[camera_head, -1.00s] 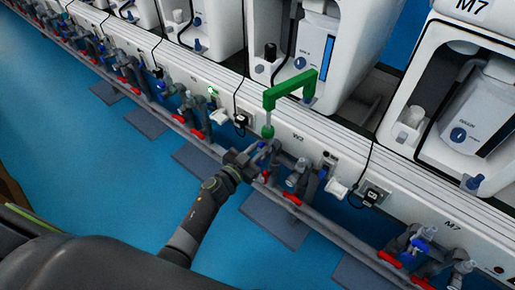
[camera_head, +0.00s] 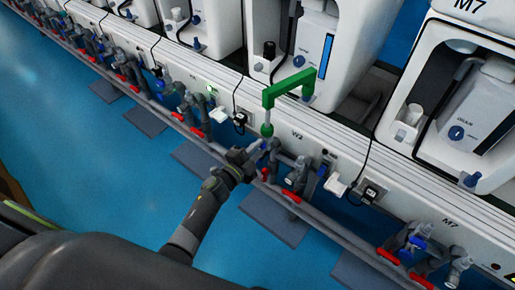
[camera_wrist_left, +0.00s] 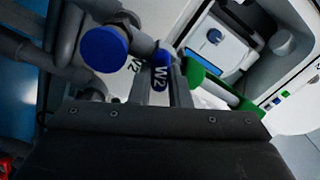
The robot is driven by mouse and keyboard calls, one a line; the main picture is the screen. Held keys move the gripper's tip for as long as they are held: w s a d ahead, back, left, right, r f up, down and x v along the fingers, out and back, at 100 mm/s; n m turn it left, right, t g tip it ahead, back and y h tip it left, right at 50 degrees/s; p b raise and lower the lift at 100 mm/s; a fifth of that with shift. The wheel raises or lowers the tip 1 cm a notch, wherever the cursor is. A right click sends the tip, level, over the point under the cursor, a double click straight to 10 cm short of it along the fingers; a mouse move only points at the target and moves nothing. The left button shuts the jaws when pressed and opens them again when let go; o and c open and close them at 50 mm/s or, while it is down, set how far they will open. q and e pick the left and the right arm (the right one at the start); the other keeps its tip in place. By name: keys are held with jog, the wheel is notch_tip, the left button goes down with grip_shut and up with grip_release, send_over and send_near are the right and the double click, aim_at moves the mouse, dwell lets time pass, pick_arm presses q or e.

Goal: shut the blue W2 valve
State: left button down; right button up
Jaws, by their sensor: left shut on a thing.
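The blue W2 valve handle (camera_wrist_left: 161,72) shows in the left wrist view, with white W2 lettering on it. My left gripper (camera_wrist_left: 160,88) is shut on it, a dark finger on each side. In the head view my left gripper (camera_head: 259,149) is at the pipework below the W2 label, just under the green bent pipe (camera_head: 268,98). The handle is small and mostly hidden by the gripper there. The valve body is partly covered, so I cannot tell the handle's exact angle. My right gripper is not in view.
A round blue knob (camera_wrist_left: 103,48) on a grey pipe is close beside the gripper. Red handles (camera_head: 292,196) sit along the lower pipe (camera_head: 330,226). Blue floor (camera_head: 110,170) in front is open.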

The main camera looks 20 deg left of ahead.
pick_arm(q)
jog(key=m, duration=0.2)
jog(key=shift+f+m, duration=0.15)
jog(key=shift+m, duration=0.15)
jog(key=shift+m+b, duration=0.45)
jog(key=shift+m, duration=1.05)
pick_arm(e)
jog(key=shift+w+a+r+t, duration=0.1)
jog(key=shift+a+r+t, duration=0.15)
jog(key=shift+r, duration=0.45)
pick_arm(q)
jog(key=c, duration=1.4)
grip_release()
jog(key=shift+o, duration=0.2)
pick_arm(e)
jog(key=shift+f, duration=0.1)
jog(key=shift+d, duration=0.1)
